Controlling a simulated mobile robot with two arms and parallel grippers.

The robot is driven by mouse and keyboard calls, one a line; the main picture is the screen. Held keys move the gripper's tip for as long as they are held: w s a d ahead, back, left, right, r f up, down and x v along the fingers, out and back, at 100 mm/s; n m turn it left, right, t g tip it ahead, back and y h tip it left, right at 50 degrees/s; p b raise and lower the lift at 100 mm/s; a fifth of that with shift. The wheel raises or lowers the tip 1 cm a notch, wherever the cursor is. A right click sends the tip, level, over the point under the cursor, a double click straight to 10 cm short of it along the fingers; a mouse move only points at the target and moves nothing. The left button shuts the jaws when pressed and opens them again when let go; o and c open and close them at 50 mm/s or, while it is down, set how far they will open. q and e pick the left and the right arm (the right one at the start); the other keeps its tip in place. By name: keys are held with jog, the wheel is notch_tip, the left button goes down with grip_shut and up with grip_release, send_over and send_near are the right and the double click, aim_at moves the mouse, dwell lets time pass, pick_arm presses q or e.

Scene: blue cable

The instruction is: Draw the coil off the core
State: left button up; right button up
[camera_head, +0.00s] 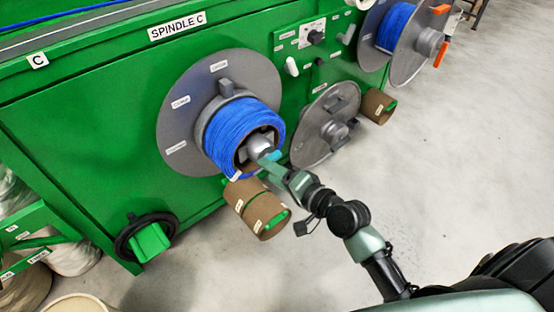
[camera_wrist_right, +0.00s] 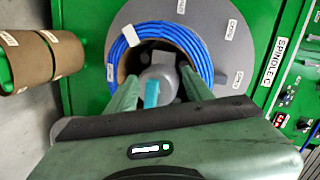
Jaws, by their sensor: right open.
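The coil of blue cable (camera_head: 237,128) sits around its core on the spindle, in front of a grey disc flange (camera_head: 178,118). It also shows in the right wrist view (camera_wrist_right: 163,30) as a blue ring. The brown core (camera_wrist_right: 124,66) shows inside the ring, around the grey spindle hub (camera_wrist_right: 160,75). My right gripper (camera_head: 268,163) is at the coil's front end. In the right wrist view its green fingers (camera_wrist_right: 158,90) are apart, one on each side of the hub, with nothing held between them. I cannot tell whether they touch the core. My left gripper is out of view.
Brown empty cores (camera_head: 256,207) hang below the coil, near my right gripper. A loose grey disc flange (camera_head: 322,130) is on the green machine (camera_head: 95,115) to the right. Another blue spool (camera_head: 396,27) is at upper right. The concrete floor (camera_head: 440,160) is clear.

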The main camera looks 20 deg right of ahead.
aim_at(256, 123)
jog(key=w+d+r+m+t, duration=0.3)
jog(key=r+m, duration=0.1)
jog(key=r, duration=0.3)
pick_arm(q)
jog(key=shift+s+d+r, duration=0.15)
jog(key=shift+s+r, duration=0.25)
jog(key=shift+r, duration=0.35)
pick_arm(e)
jog(key=shift+f+x, duration=0.15)
jog(key=shift+x, duration=2.6)
jog(key=shift+f+x, duration=0.1)
jog(key=shift+x, duration=2.65)
grip_shut()
jog(key=shift+r, duration=0.2)
